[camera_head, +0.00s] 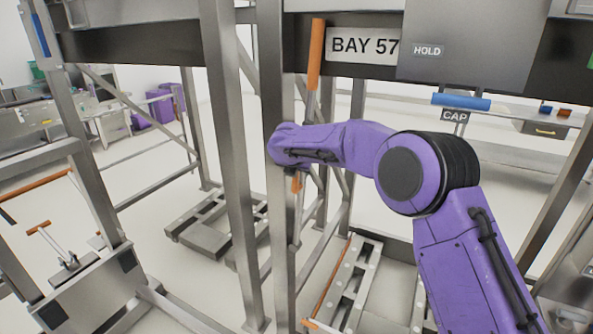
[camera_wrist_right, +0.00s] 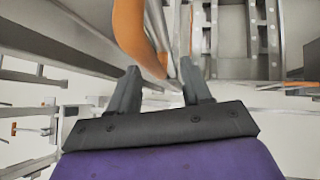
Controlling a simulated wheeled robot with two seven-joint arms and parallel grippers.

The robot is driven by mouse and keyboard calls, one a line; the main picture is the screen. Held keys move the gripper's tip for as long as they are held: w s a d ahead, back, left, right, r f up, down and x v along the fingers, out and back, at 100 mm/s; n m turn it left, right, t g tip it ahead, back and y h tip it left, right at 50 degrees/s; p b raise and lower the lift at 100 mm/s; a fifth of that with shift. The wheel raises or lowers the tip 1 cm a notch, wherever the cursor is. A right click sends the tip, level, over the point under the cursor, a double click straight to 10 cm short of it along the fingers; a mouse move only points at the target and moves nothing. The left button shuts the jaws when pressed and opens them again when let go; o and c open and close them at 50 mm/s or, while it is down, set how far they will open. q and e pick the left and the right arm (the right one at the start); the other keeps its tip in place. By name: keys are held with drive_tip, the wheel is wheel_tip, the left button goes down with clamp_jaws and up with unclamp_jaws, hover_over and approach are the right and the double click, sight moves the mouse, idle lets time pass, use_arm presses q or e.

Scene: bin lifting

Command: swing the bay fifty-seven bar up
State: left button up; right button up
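The bay fifty-seven bar appears to be the upright bar beside the "BAY 57" sign (camera_head: 362,45). Its orange grip (camera_head: 316,55) is at the top, with a metal rod below it. My purple right arm reaches in from the right, and its wrist covers part of the rod. The fingers are hidden there. In the right wrist view my right gripper (camera_wrist_right: 160,75) has its two fingers apart. An orange curved piece (camera_wrist_right: 135,30) and a metal rod lie ahead of and between the fingertips. I cannot tell whether they touch. My left gripper is not in view.
A grey "HOLD" panel (camera_head: 470,42) hangs right of the sign. A blue grip (camera_head: 461,101) is above a "CAP" label (camera_head: 455,116). Metal posts (camera_head: 231,150) stand close left of my wrist. A bench and purple bins (camera_head: 160,106) are at the far left.

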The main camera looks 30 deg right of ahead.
drive_tip(key=b+v, duration=0.1)
drive_tip(key=v, duration=0.4)
drive_tip(key=shift+s+a+r, duration=0.15)
drive_tip(key=shift+a+r, duration=0.1)
drive_tip(key=shift+a, duration=0.05)
